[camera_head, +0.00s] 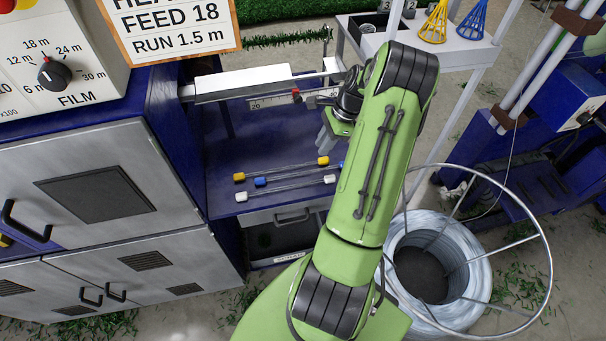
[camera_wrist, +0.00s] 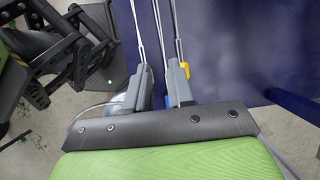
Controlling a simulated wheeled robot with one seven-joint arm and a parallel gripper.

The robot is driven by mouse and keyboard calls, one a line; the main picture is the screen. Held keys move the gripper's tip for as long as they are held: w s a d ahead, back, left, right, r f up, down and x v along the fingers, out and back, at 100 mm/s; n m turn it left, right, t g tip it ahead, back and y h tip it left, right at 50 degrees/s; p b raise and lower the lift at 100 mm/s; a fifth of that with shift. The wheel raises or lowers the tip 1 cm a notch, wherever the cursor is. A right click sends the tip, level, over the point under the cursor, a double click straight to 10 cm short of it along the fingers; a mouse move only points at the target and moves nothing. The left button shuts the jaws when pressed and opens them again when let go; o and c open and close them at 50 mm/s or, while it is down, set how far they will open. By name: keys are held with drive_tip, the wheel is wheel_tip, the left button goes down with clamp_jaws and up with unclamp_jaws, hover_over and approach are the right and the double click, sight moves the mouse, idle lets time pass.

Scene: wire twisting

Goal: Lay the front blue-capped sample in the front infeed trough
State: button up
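The blue-capped sample (camera_head: 260,182) is a thin straight wire piece lying on the blue shelf, between a yellow-capped sample (camera_head: 239,177) and a white-capped sample (camera_head: 241,197). My arm partly hides its right end. My gripper (camera_head: 330,138) is above and behind the right ends of the samples, pointing down. In the wrist view the two grey fingers (camera_wrist: 160,88) stand apart, with a blue cap (camera_wrist: 168,101) low between them and a yellow cap (camera_wrist: 185,68) by the right finger. The front infeed trough cannot be clearly picked out; a pale horizontal channel (camera_head: 243,82) runs along the back.
A ruler with a red marker (camera_head: 296,96) sits beside the channel. Grey cabinets (camera_head: 90,195) stand at left. A wire coil (camera_head: 470,275) inside a hoop stands on the floor at right. A white side shelf (camera_head: 455,52) holds yellow and blue cones.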

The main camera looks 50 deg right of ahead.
sight(307, 171)
drive_tip(key=b+x, duration=0.1)
drive_tip(key=x, duration=0.4)
drive_tip(key=b+x, duration=0.1)
drive_tip(key=x, duration=0.5)
drive_tip(key=shift+d+f+b, duration=0.2)
drive_tip(key=shift+f+b, duration=0.05)
drive_tip(key=shift+b, duration=0.1)
drive_tip(key=shift+r, duration=0.1)
clamp_jaws()
